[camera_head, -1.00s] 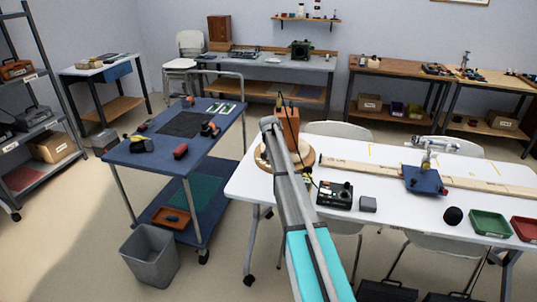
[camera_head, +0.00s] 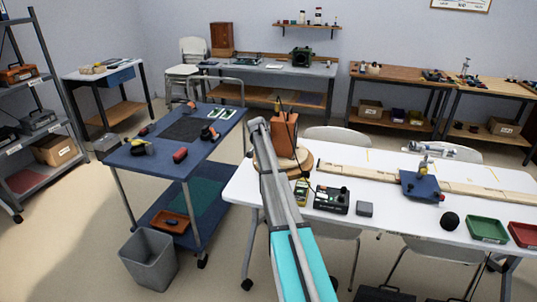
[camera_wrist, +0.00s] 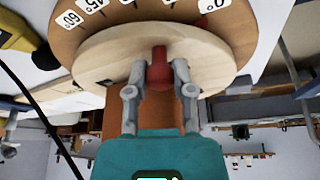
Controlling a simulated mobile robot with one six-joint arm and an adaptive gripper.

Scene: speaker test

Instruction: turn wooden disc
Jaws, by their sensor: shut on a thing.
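The wooden disc (camera_wrist: 112,55) is pale and round, and fills the upper part of the wrist view. A wider brown base (camera_wrist: 68,42) with white number labels lies behind it. A red peg (camera_wrist: 159,54) stands out at the disc's rim. My gripper (camera_wrist: 159,72) is shut on this peg, one finger on each side. In the head view the disc (camera_head: 299,160) sits at the left end of the white table, partly behind my arm. An orange-brown speaker box (camera_head: 284,134) stands on it. My fingers are hidden there.
On the white table (camera_head: 390,212), a yellow meter (camera_head: 301,192) and a black device (camera_head: 331,200) stand close to the disc, with a grey block (camera_head: 364,209) beside them. A blue cart (camera_head: 150,160) stands left, a grey bin (camera_head: 150,258) below. A dark cable runs by the speaker.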

